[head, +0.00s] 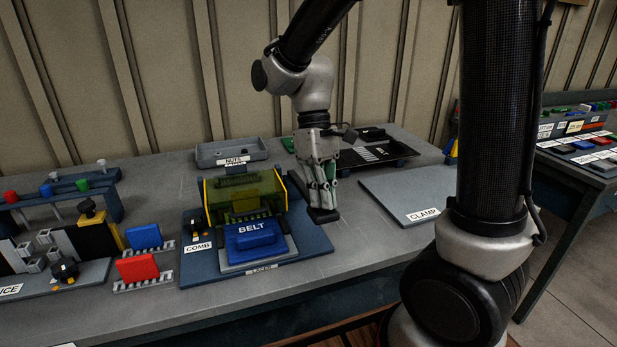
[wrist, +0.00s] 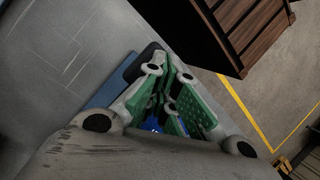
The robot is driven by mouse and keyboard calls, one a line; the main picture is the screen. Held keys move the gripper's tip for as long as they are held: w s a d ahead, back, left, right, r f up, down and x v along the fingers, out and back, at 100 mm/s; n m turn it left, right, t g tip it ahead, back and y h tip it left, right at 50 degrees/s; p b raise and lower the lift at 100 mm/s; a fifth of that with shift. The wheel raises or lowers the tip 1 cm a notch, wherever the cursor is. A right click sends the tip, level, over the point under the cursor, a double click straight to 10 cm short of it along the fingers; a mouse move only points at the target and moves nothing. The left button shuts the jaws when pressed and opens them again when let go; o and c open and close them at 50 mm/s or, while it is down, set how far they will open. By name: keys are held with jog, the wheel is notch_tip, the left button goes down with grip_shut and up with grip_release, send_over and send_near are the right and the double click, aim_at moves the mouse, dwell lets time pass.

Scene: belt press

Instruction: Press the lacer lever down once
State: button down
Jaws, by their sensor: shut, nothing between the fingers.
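The lacer (head: 305,243) is a blue-grey base with a label on its front edge, a yellow see-through guard (head: 268,187) and a blue block marked BELT (head: 250,240). A dark, rounded piece (head: 323,216) at its right side, which looks like the lever's end, sits right below my fingertips. My gripper (head: 325,203) points down, with its green-padded fingers shut and empty. In the wrist view the fingers (wrist: 170,115) partly cover the blue base (wrist: 105,95), and a dark piece (wrist: 145,62) shows beside them. I cannot tell whether the fingertips touch the dark piece.
A grey NUTS tray (head: 231,152) stands behind the lacer. A flat CLAMP board (head: 410,195) lies to the right. Red and blue blocks on combs (head: 140,268) and a splice fixture stand to the left. The table's front edge is close.

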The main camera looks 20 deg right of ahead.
dwell(0.3)
jog(key=shift+v, duration=1.35)
jog(key=shift+s, duration=0.15)
jog(key=shift+r, duration=0.1)
jog(key=shift+v, duration=3.85)
